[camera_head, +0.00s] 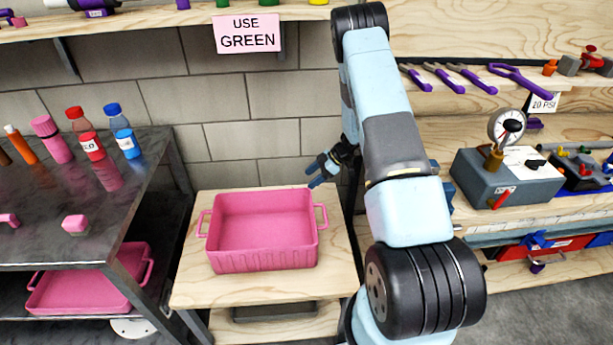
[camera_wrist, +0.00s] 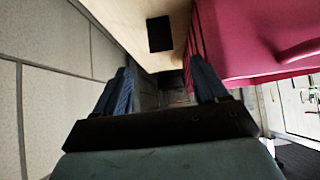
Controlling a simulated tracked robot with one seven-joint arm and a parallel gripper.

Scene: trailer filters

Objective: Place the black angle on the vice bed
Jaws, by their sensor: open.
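My gripper (camera_head: 328,168) is at the back right of the pink tray, close to the block wall. In the wrist view its two blue fingers (camera_wrist: 163,85) stand apart with nothing seen between them. A flat black square (camera_wrist: 160,34) shows on the pale wooden surface ahead of the fingers, beside the pink tray. I cannot tell whether it is the black angle. No black angle is clear in the head view, where my arm hides part of the scene. I cannot make out a vice bed in either view.
The pink tray (camera_head: 262,264) looks empty on a wooden bench (camera_head: 190,284). A dark metal table (camera_head: 40,190) with bottles stands left; another pink tray (camera_head: 88,295) lies below. A grey gauge box (camera_head: 520,185) stands right. A "USE GREEN" sign (camera_head: 247,33) hangs above.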

